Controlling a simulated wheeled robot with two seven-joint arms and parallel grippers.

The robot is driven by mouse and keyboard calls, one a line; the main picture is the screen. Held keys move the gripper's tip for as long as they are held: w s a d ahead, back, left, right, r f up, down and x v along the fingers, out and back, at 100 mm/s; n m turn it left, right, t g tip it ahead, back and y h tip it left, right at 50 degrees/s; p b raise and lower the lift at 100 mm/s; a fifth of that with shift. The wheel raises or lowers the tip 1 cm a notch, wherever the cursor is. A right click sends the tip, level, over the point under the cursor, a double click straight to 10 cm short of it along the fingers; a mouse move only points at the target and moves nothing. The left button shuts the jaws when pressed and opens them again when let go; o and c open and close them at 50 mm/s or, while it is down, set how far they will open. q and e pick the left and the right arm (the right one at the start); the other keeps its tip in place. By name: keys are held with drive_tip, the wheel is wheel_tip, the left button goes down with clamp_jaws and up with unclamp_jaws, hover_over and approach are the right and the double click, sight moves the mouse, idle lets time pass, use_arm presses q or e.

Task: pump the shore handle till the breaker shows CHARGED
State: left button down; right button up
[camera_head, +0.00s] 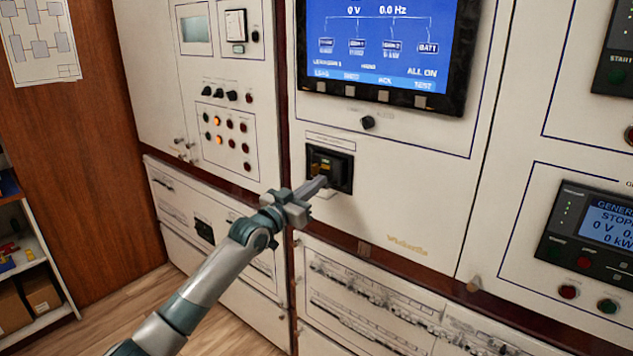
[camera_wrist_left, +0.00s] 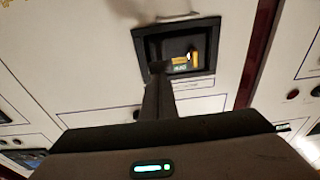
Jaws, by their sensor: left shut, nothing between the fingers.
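The breaker (camera_head: 342,164) is a black recessed unit in the white panel below the large screen. In the left wrist view the breaker (camera_wrist_left: 145,45) shows a yellow-orange part (camera_wrist_left: 195,57) and a small green-and-yellow marking (camera_wrist_left: 180,66) whose text is too small to read. I cannot tell which part is the handle. My left gripper (camera_head: 322,181) is shut and empty, its fingertips at the lower edge of the breaker opening. In the left wrist view the closed fingers (camera_wrist_left: 158,72) reach the opening's lower left; contact cannot be told. My right gripper is out of view.
The large screen (camera_head: 385,35) is above the breaker, with a small black knob (camera_head: 367,122) between them. Lamps and knobs (camera_head: 228,125) fill the panel to the left. A generator display (camera_head: 605,228) is at the right. Shelves (camera_head: 30,260) stand at the far left.

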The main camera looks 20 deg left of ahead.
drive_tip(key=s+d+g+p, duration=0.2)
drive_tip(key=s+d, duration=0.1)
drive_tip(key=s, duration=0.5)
use_arm(q)
drive_tip(key=r+b+v, duration=0.1)
drive_tip(key=b+v, duration=0.2)
drive_tip(key=v, duration=0.6)
drive_tip(key=shift+s, duration=0.3)
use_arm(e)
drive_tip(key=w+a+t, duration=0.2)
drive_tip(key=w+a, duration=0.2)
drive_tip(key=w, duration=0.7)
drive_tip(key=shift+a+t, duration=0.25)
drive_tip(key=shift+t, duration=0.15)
use_arm(q)
drive_tip(key=shift+a+r, duration=0.1)
drive_tip(key=shift+r, duration=0.1)
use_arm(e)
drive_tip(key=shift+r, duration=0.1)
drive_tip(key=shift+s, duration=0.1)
